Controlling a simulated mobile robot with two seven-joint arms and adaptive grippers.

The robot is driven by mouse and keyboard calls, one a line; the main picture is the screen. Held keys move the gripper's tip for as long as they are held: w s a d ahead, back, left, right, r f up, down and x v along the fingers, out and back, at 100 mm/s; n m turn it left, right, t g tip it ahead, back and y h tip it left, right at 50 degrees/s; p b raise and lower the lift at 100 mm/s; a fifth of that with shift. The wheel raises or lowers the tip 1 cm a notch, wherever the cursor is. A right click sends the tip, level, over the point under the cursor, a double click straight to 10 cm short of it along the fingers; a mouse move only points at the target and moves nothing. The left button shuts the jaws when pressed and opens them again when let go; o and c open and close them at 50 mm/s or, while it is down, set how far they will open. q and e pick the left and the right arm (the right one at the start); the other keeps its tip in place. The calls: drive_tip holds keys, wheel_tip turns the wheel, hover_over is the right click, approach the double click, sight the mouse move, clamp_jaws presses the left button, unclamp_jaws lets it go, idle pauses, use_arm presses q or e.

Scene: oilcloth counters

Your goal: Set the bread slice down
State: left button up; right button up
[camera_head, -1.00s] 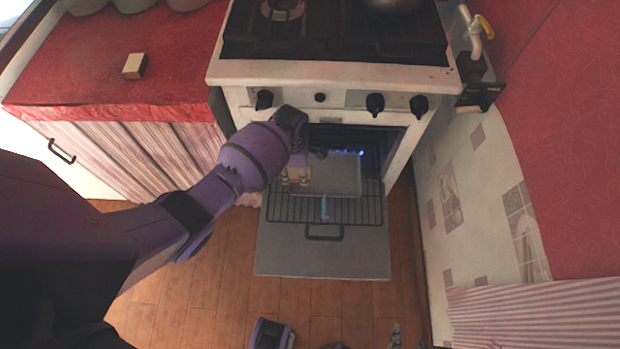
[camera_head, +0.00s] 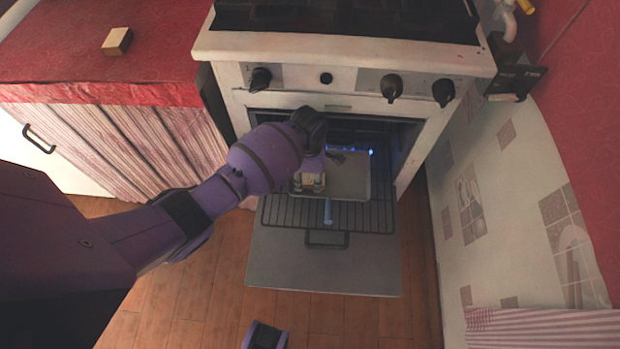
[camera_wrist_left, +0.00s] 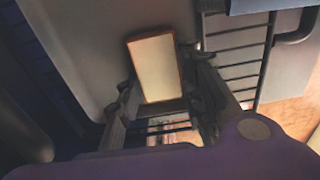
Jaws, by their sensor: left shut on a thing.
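The bread slice (camera_head: 309,183) has a pale face and a brown edge. It shows more clearly in the left wrist view (camera_wrist_left: 156,68), between the fingers. My left gripper (camera_head: 308,181) is shut on it at the open oven, over the left part of a grey metal tray (camera_head: 352,183). The tray also shows in the left wrist view (camera_wrist_left: 80,60) beneath the slice. I cannot tell whether the slice touches the tray. My left wrist hides part of the tray and the oven's inside.
The tray sits on a pulled-out wire rack (camera_head: 370,216), above the lowered oven door (camera_head: 325,267). A light blue bar (camera_head: 328,212) is at the tray's front. Blue flames glow in the oven. A tan block (camera_head: 117,41) lies on the red counter (camera_head: 60,60).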

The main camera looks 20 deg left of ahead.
use_arm(q)
drive_tip(key=shift+w, duration=0.1)
use_arm(e)
drive_tip(key=shift+s+d, duration=0.15)
drive_tip(key=shift+s, duration=0.1)
use_arm(q)
drive_tip(key=shift+f, duration=0.15)
drive_tip(key=o, duration=1)
use_arm(e)
drive_tip(key=shift+w, duration=0.1)
drive_tip(key=shift+w, duration=0.1)
